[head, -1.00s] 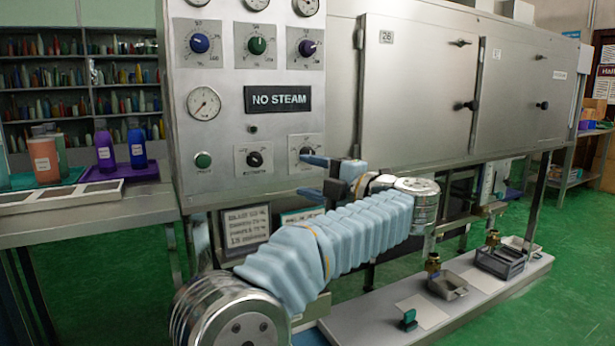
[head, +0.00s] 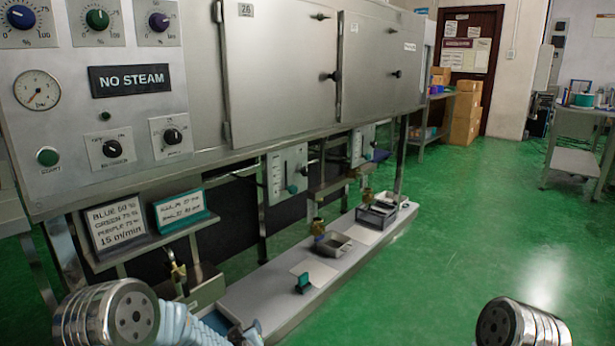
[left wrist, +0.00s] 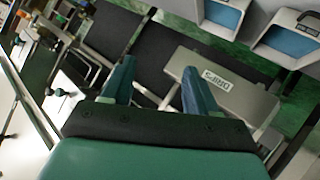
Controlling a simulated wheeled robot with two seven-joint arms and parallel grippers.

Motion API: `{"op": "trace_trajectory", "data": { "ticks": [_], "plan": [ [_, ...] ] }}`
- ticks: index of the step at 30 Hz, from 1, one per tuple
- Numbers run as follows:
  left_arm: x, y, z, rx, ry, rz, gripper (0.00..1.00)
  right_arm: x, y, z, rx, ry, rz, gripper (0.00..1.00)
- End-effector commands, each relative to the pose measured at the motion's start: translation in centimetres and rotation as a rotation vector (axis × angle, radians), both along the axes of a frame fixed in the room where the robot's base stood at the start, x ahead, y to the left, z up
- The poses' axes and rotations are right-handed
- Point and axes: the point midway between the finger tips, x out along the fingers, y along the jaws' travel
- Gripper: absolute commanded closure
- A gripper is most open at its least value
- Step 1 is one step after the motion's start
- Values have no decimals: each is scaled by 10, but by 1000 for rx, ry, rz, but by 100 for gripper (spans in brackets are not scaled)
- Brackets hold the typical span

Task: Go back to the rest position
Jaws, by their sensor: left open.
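My left gripper (left wrist: 158,85) shows in the left wrist view with its two blue-green fingers spread apart and nothing between them. Below and beyond it are a grey box labelled DRIPS (left wrist: 230,92) and dark panels. In the head view my left arm, in a pale blue sleeve, lies low at the bottom left edge, and its gripper is mostly cut off there. A rounded metal joint of my right arm shows at the bottom right; the right gripper is out of view.
The steel machine with its NO STEAM panel (head: 129,79) stands at the left. Under it runs a low white bench (head: 268,300) with a small tray (head: 333,245) and a dark basket (head: 377,216). Green floor (head: 480,220) is clear at the right. Cardboard boxes (head: 464,112) stand by the door.

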Motion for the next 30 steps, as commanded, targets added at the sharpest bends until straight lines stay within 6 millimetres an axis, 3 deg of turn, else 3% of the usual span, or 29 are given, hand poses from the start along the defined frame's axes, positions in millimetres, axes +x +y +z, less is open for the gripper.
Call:
{"op": "trace_trajectory", "data": {
  "ticks": [1, 3, 6, 9, 12, 15, 19, 30],
  "plan": [
    [-27, -4, -35, -5, 107, -58, 41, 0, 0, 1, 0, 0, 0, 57],
    [-71, -11, -78, -21, 256, -148, 41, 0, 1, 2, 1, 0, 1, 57],
    [-142, -22, -126, -57, 467, -270, 41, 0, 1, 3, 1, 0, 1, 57],
    [-213, -32, -156, -102, 654, -379, 41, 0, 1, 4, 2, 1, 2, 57],
    [-272, -40, -170, -143, 798, -466, 41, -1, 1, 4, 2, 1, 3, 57],
    [-310, -45, -174, -173, 888, -523, 41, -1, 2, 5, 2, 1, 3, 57],
    [-330, -48, -174, -190, 937, -555, 41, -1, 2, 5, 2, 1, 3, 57],
    [-330, -48, -174, -190, 937, -555, 41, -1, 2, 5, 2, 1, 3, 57]
  ]
}}
